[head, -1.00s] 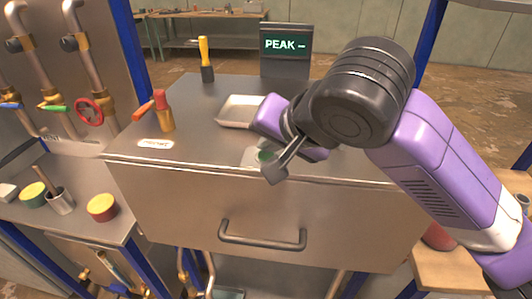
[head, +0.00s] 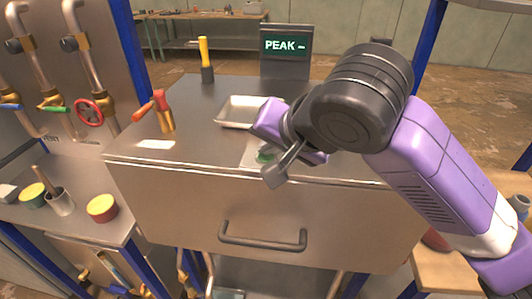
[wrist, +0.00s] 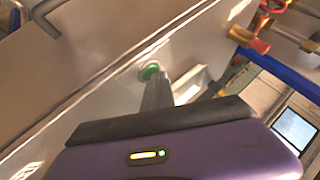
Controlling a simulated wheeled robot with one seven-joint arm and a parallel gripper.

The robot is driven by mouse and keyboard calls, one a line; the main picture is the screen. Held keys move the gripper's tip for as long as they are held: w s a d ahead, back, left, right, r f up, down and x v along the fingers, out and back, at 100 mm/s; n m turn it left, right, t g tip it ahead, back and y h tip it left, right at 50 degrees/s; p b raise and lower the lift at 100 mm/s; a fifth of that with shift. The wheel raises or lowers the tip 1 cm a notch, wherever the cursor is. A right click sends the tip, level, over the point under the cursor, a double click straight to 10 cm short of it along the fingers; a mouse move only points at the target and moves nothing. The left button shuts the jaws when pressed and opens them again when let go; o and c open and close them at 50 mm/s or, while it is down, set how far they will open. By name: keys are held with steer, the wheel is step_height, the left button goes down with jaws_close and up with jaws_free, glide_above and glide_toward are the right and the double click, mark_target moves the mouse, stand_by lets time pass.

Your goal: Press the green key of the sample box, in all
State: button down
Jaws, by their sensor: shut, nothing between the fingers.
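The green key (head: 265,155) is a small round button on a pale plate near the front edge of the metal box top (head: 190,105). My gripper (head: 274,176) is shut and empty, with its grey fingers pointing down toward the front edge. In the head view the fingers overlap the key's right side. In the wrist view the green key (wrist: 150,71) shows just beyond the tip of my gripper (wrist: 158,82). I cannot tell whether the tip touches it.
A screen (head: 285,46) reading "PEAK" and a dash stands at the back. A shallow metal tray (head: 232,122) lies behind my gripper. A drawer handle (head: 262,238) is below.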

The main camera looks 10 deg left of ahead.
mark_target(268, 159)
steer(key=shift+r+p, duration=0.8)
step_height(268, 159, up, 5)
steer(key=p, duration=0.4)
steer(key=shift+p, duration=0.4)
stand_by(0.3)
